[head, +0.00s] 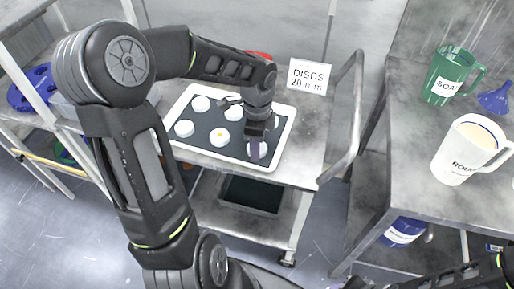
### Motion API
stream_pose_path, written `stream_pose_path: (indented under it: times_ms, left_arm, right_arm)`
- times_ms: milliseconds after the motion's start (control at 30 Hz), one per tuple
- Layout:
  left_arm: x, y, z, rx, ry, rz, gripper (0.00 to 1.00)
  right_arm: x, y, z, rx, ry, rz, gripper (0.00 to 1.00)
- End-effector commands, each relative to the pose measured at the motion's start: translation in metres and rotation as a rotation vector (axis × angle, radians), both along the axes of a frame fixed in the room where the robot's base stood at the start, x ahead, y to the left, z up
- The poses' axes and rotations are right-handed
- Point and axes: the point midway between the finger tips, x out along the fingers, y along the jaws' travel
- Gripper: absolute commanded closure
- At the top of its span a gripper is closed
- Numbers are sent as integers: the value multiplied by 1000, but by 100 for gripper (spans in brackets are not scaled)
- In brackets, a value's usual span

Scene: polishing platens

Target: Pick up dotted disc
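The dotted disc (219,137) is white with a small yellow-orange dot. It lies in the front middle of a white-rimmed tray (207,156) with a dark inside, among several plain white discs such as one at the back left (201,104). My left gripper (255,154) points down over the plain disc (249,149) at the tray's front right, to the right of the dotted disc. Its fingers partly cover that plain disc, and I cannot tell whether they touch it or how far apart they are. My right arm shows at the bottom right; its gripper is not visible.
The tray is on a grey metal cart (305,150) with a raised rail at right. A "DISCS" sign (309,77) stands behind the tray. A right-hand bench holds a green jug (447,75), a white jug (467,150) and a blue funnel (496,98).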

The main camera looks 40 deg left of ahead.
Motion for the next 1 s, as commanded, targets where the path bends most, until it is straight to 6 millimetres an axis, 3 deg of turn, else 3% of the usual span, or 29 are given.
stream_pose_path:
  times_ms: [300,467,800,1000]
  left_arm:
    - [0,0,1,0,0,0,95]
    - [1,0,11,1,-3,1,95]
    - [1,0,72,1,-5,1,95]
    - [1,0,97,0,-2,0,95]
  right_arm:
    - [0,0,0,0,0,0,76]
    - [0,0,0,0,0,0,76]
    - [0,0,-1,0,0,0,76]
    - [0,0,-2,0,0,0,76]
